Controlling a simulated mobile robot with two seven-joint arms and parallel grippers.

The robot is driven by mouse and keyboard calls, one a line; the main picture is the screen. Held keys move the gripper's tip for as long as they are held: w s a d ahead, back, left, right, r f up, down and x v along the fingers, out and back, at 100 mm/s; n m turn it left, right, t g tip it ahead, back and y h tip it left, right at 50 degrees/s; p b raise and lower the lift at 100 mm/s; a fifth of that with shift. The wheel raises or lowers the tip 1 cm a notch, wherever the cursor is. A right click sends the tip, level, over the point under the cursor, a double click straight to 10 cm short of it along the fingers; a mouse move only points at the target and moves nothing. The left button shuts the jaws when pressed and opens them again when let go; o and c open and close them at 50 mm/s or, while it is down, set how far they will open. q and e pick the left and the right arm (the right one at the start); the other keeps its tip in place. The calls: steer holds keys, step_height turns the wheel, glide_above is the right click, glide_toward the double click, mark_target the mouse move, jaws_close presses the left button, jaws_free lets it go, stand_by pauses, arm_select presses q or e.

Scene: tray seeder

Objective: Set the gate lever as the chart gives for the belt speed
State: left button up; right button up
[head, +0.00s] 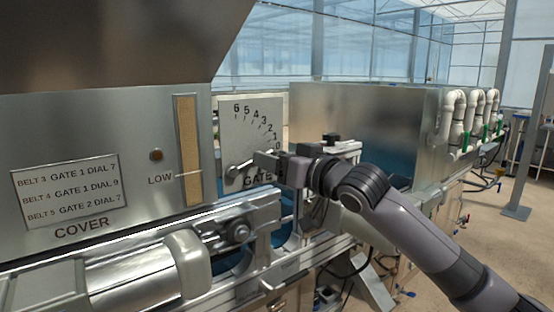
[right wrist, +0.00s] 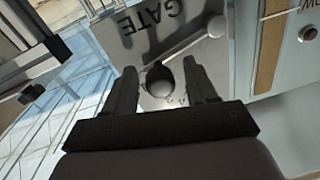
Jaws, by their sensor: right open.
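The gate plate (head: 238,126) carries a scale from 6 down to 0 and the word GATE. The gate lever (head: 238,171) has its pivot at the plate's lower left and runs to the right, behind my right gripper (head: 268,160). Its exact setting is hidden, near the low end of the scale. In the right wrist view, the lever's dark knob (right wrist: 159,78) is between the two fingers of my right gripper (right wrist: 160,68), which are open with gaps beside it. The chart (head: 70,190) reads: belt 3 gate 1 dial 7; belt 4 gate 1 dial 9; belt 5 gate 2 dial 7.
A cover panel (head: 130,130) with a sight strip (head: 187,140) marked LOW and a round brown button (head: 156,155) is left of the plate. A metal roller (head: 130,275) and rail lie below. A large metal box (head: 365,125) stands to the right. No belt speed reading shows.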

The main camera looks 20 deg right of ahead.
jaws_close()
steer(key=r+n+p, duration=0.1)
steer(key=p, duration=0.1)
steer(key=shift+a+r+p, duration=0.1)
steer(key=shift+r+p, duration=0.1)
steer(key=shift+p, duration=0.2)
steer(key=shift+s+a+r+n+p, duration=0.1)
steer(key=shift+r+n+p, duration=0.1)
steer(key=shift+n+p, duration=0.3)
steer(key=shift+a+r+n+p, duration=0.2)
steer(key=shift+r+n+p, duration=0.25)
steer(key=shift+p, duration=0.65)
steer(key=shift+s+n+p, duration=0.1)
steer(key=shift+n+p, duration=0.25)
steer(key=shift+a+r+n+p, duration=0.1)
steer(key=shift+a+n+p, duration=0.1)
steer(key=shift+n+p, duration=0.2)
